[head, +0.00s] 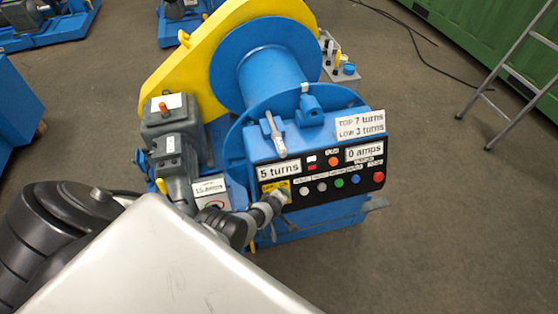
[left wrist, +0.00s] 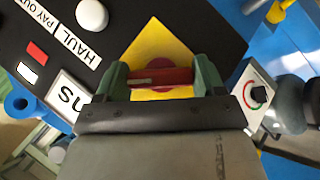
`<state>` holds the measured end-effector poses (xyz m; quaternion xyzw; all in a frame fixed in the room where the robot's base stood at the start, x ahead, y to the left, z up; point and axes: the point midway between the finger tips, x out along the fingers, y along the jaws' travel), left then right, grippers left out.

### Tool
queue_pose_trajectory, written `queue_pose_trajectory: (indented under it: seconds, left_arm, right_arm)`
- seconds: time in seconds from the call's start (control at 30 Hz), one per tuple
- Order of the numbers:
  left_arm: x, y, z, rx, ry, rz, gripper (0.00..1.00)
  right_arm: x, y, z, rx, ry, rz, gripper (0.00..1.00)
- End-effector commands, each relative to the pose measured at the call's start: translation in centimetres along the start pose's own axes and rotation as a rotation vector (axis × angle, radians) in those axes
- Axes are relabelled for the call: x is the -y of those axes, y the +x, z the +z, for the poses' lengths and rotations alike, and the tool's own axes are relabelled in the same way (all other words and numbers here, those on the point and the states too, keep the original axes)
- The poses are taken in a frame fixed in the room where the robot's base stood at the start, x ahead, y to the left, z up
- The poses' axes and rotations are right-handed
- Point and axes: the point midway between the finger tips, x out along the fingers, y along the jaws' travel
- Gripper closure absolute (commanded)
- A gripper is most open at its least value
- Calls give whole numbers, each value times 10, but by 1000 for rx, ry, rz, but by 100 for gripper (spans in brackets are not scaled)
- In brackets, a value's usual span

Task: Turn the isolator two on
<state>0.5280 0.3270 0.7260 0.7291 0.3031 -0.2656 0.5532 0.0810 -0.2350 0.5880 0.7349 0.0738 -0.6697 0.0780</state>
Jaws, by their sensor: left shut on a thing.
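In the left wrist view a red rotary switch handle (left wrist: 160,77) sits on a round dark-red base on a yellow plate (left wrist: 160,50), set as a diamond in that picture. My left gripper (left wrist: 162,80) has its green fingertips on either side of the handle and is shut on it. In the head view my left gripper (head: 281,195) reaches the lower left of the black panel, covering the handle; part of the yellow plate (head: 268,187) shows. I cannot read a number on the plate. My right gripper is not in view.
The blue console's black panel (head: 330,175) carries several buttons, plus "5 turns" (head: 279,170) and "0 amps" displays. A lever (head: 274,134) stands above. A white-plated dial with a black knob (left wrist: 258,95) is beside the panel. A grey motor (head: 172,140) stands left.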

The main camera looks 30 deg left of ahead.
Motion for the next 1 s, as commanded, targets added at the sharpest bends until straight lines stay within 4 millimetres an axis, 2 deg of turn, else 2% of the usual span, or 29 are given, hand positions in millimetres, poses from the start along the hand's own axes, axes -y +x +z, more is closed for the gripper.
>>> queue_pose_trajectory:
  seconds: [0.8,0.83,1.0]
  left_arm:
    - [2,0,1,2,32,-24,55]
    - [2,0,1,2,32,-24,28]
    - [1,0,1,1,31,-23,5]
  right_arm:
    - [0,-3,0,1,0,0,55]
    - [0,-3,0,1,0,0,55]
    - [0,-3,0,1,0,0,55]
